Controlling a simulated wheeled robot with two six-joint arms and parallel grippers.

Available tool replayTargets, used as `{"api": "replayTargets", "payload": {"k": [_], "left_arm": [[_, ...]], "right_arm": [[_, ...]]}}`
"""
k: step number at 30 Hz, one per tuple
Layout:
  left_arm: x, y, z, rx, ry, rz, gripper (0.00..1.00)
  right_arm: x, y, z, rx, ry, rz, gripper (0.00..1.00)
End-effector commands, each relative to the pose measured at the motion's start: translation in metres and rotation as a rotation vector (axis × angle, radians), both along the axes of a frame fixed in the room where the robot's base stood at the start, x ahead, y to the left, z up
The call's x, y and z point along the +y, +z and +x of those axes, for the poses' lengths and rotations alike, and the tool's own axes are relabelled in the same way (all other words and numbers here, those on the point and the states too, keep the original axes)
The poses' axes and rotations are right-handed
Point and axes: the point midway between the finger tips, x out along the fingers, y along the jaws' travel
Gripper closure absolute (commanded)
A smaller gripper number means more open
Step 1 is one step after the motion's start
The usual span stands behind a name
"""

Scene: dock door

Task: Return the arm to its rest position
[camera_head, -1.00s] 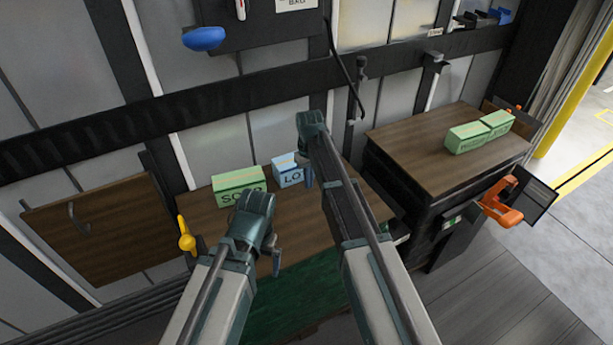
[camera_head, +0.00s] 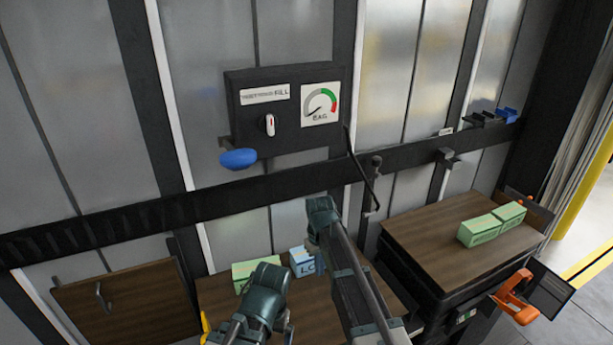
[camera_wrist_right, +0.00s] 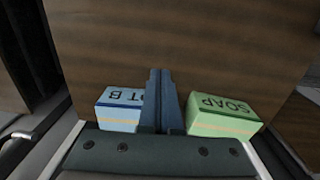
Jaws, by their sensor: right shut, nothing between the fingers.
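My right arm reaches up the middle of the head view, with its gripper (camera_head: 322,262) over the wooden bench (camera_head: 215,290). In the right wrist view its two fingers (camera_wrist_right: 161,100) are pressed together, with nothing between them. A blue box marked LOT B (camera_wrist_right: 118,110) and a green SOAP box (camera_wrist_right: 222,115) show on either side of the fingers. In the head view the blue box (camera_head: 298,256) is partly hidden behind the right gripper. The green box (camera_head: 242,270) is partly hidden by my left gripper (camera_head: 287,325), whose finger opening is not clear.
A wall panel (camera_head: 240,110) carries a gauge (camera_head: 320,105), a white switch (camera_head: 270,125) and a blue knob (camera_head: 238,158). A second bench (camera_head: 430,245) at right holds green boxes (camera_head: 490,224). An orange clamp (camera_head: 515,295) stands by its side. A black cable (camera_head: 362,170) hangs behind.

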Motion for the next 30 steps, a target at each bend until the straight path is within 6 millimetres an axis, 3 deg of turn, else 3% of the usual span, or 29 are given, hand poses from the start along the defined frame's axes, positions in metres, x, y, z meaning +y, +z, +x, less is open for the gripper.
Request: {"api": "replayTargets", "payload": {"k": [1,6,9,12,16,23,26,30], "left_arm": [[0.0,0.004,0.0,0.0,0.0,0.0,0.0],[0.0,0.009,0.0,0.0,0.0,0.0,0.0],[0.0,0.011,0.0,0.0,0.0,0.0,0.0],[0.0,0.012,0.0,0.0,0.0,0.0,0.0],[0.0,0.012,0.0,0.0,0.0,0.0,0.0],[0.0,0.02,0.0,0.0,0.0,0.0,0.0],[0.0,0.034,0.0,0.0,0.001,0.0,0.0],[0.0,0.067,0.0,0.0,0.002,0.0,0.0]], "right_arm": [[0.007,0.004,-0.047,0.004,0.005,-0.011,1.0],[0.022,0.009,-0.143,0.013,-0.002,-0.05,1.0],[0.024,0.012,-0.184,0.014,-0.007,-0.068,1.0],[0.024,0.013,-0.209,0.014,-0.01,-0.081,1.0],[0.025,0.014,-0.221,0.014,-0.013,-0.088,1.0],[0.025,0.021,-0.219,0.014,-0.015,-0.089,1.0],[0.025,0.036,-0.219,0.015,-0.015,-0.088,1.0],[0.025,0.069,-0.219,0.015,-0.016,-0.088,1.0]]}}
